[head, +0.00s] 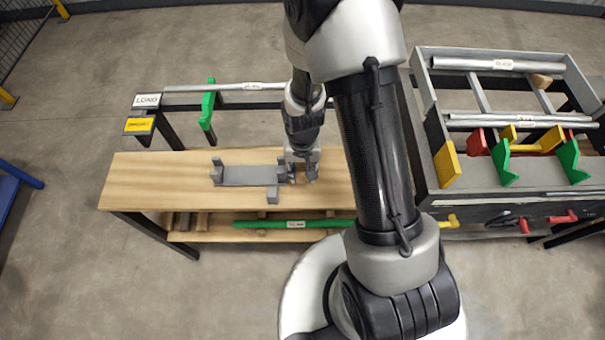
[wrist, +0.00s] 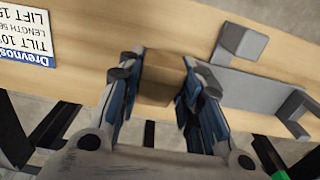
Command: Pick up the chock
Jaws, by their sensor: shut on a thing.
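The chock is a brown wooden block (wrist: 160,72) between the two fingers in the wrist view. My gripper (wrist: 157,84) is shut on it, with a blue-padded finger on each side. In the head view my gripper (head: 301,168) points down at the wooden bench top, just right of a grey bracket; the chock cannot be made out there. I cannot tell whether the chock touches the bench top.
The grey bracket (head: 244,175) with upright ends lies on the wooden bench (head: 148,176), close beside my gripper; it also shows in the wrist view (wrist: 256,84). A grey rack (head: 431,95) with pipes and coloured stops stands right. The bench's left end is clear.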

